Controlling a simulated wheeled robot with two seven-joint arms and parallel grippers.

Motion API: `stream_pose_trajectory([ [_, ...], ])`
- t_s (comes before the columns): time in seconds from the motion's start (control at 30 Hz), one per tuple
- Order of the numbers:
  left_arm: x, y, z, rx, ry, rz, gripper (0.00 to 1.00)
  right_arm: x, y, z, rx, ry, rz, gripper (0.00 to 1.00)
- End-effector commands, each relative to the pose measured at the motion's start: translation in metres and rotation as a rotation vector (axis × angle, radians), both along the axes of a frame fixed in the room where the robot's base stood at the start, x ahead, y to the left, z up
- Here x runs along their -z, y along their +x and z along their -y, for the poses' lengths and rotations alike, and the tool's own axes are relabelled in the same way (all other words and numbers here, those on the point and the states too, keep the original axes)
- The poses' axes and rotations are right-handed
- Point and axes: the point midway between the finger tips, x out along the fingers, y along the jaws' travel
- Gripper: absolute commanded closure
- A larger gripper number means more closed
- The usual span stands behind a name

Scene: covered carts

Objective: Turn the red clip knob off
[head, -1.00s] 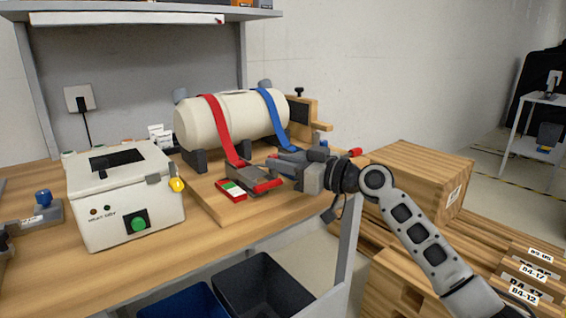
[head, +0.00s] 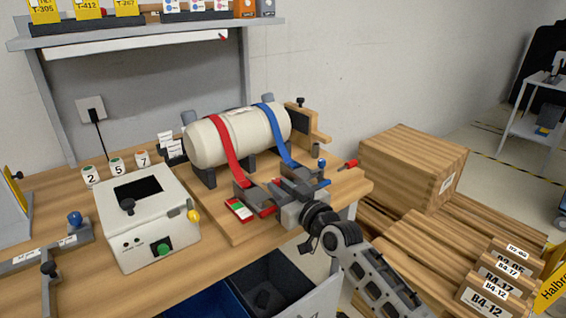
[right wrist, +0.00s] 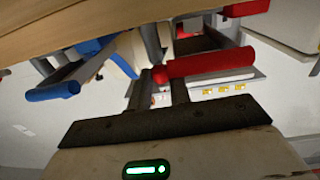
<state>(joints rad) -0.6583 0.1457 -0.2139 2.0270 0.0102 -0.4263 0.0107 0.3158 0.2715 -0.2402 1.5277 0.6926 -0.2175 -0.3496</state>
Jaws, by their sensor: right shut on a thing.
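The red clip (head: 266,210) sits at the lower end of the red strap (head: 227,152), on the wooden board under the cream cylinder. Its red knob (right wrist: 208,68) shows as a red bar in the right wrist view, with its small end between my fingertips. My right gripper (head: 283,186) is at the clip's right side and closed on the knob; the arm comes in from the lower right. The fingers hide part of the clip in the head view. A red, white and green plate (head: 240,210) lies beside the clip. My left gripper is not in view.
The blue strap (head: 274,135) and its clip are close to my right gripper; a blue handle (right wrist: 54,92) shows in the right wrist view. A cream box with a green button (head: 161,249) stands left. Crates (head: 412,165) are at the right, dark bins (head: 275,285) below the table.

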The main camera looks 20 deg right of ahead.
Motion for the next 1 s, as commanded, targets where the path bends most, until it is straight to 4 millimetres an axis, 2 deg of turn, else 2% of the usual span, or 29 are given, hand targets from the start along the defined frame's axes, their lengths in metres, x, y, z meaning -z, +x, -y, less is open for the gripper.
stream_pose_trajectory([
  [0.03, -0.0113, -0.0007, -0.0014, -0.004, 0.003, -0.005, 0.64, -0.0071, -0.0008, -0.0024, 0.021, 0.007, -0.003, 1.0],
  [0.23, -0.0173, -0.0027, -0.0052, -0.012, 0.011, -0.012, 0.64, -0.0035, -0.0009, -0.0036, 0.091, 0.005, -0.001, 1.0],
  [0.87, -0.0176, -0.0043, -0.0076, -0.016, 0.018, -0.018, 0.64, 0.0004, -0.0005, -0.0034, 0.133, 0.0, 0.003, 1.0],
  [0.9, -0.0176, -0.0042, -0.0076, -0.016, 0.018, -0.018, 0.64, 0.0004, -0.0005, -0.0034, 0.133, 0.0, 0.003, 0.75],
  [0.97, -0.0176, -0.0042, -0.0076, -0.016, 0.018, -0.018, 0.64, 0.0003, -0.0005, -0.0034, 0.133, 0.0, 0.003, 0.59],
  [1.0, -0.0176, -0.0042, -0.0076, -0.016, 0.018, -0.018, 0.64, 0.0004, -0.0005, -0.0034, 0.132, -0.001, 0.002, 0.59],
])
